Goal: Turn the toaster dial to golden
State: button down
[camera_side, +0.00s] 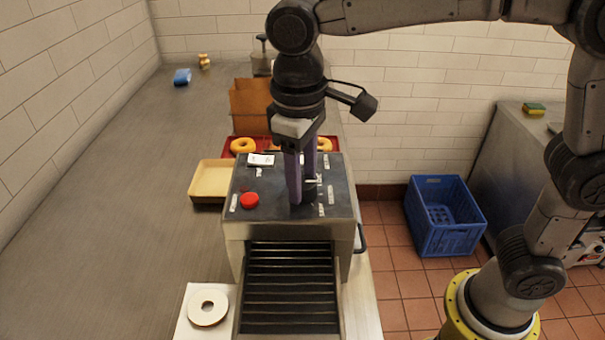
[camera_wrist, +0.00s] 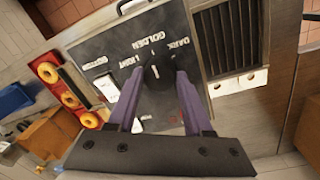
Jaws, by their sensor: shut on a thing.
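The toaster (camera_side: 285,220) stands on the steel counter with its dark control panel facing up. In the wrist view the black dial (camera_wrist: 155,76) sits on the panel, among the printed words LIGHT, GOLDEN and DARK. A small pale mark on the dial appears to face GOLDEN, though it is too small to read exactly. My gripper (camera_wrist: 157,82) is shut on the dial, with one purple finger on each side. In the side view my gripper (camera_side: 305,195) points down at the right part of the panel, and its fingers largely hide the dial.
A red button (camera_side: 250,200) is left of my gripper on the panel. A red tray (camera_side: 228,152) with bagels and a brown box (camera_side: 250,105) are behind the toaster. A tan tray (camera_side: 207,183) is to its left. The counter's left side is mostly clear.

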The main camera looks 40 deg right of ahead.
jog(key=shift+c, duration=1.6)
grip_release()
notch_tip(320, 180, up, 14)
jog(key=shift+s+a, duration=0.15)
jog(key=shift+a, duration=0.25)
